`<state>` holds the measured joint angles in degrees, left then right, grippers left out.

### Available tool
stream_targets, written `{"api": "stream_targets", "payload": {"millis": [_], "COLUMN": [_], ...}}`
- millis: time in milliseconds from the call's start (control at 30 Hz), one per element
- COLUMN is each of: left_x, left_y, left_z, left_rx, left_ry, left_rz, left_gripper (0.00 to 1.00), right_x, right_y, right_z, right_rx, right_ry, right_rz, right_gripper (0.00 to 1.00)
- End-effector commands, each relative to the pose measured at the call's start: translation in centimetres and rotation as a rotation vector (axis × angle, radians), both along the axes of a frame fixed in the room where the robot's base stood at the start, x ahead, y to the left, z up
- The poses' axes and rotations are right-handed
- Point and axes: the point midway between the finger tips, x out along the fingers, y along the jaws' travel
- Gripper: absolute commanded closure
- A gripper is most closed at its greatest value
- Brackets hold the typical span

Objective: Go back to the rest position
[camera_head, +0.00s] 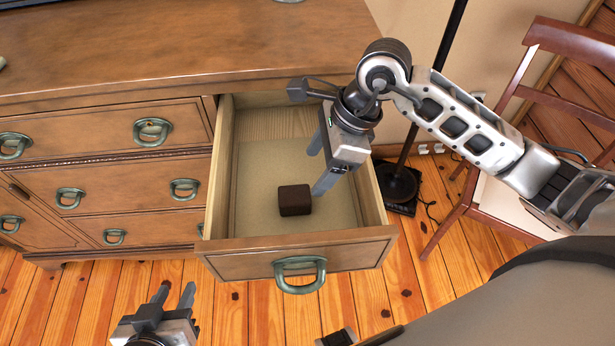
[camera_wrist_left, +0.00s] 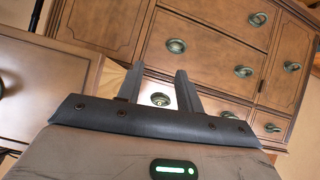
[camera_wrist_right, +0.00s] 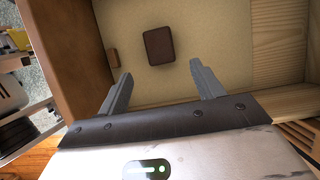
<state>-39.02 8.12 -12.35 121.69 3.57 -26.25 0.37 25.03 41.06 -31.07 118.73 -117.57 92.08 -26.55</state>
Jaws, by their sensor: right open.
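My right gripper (camera_head: 318,168) is inside the open drawer (camera_head: 345,250), its fingers pointing down and apart with nothing between them. A small dark brown block (camera_head: 295,200) lies on the drawer floor near the front, just beside the fingertips. In the right wrist view the block (camera_wrist_right: 159,46) lies beyond the open fingers (camera_wrist_right: 160,85), apart from them. My left gripper (camera_head: 175,294) is low in front of the dresser, left of the drawer, with its fingers apart and empty. In the left wrist view its fingers (camera_wrist_left: 157,85) point at the dresser front.
The wooden dresser (camera_head: 180,50) has several closed drawers with green ring handles. The open drawer's handle (camera_head: 300,275) faces me. A chair (camera_head: 490,200) and a black stand (camera_head: 400,185) are at the right. Wooden floor is free in front of the dresser.

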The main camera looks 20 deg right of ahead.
Motion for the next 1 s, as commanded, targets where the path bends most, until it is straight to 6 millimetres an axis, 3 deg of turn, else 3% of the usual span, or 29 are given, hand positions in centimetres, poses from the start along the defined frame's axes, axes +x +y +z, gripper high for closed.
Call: {"api": "stream_targets", "payload": {"millis": [200,767,900,1000], "left_x": [0.0,0.0,0.1,-0.1], "left_y": [0.0,0.0,0.1,0.5], "left_z": [-0.1,0.2,2.2,2.5], "left_rx": [0.001,0.001,0.007,0.029], "left_ry": [0.001,-0.001,-0.003,0.015], "left_rz": [-0.001,0.0,0.0,0.002], "left_gripper": [0.64,0.64,0.64,0.64], "right_x": [-0.2,-0.2,-0.2,-0.2], "right_y": [-0.7,-0.8,-0.8,-0.8], "right_z": [1.8,2.1,4.3,6.3], "right_rx": [-0.001,0.0,0.0,0.0], "right_ry": [-0.001,0.0,-0.001,0.0], "right_rz": [0.001,0.0,0.0,0.0], "right_gripper": [0.33,0.33,0.33,0.33]}}
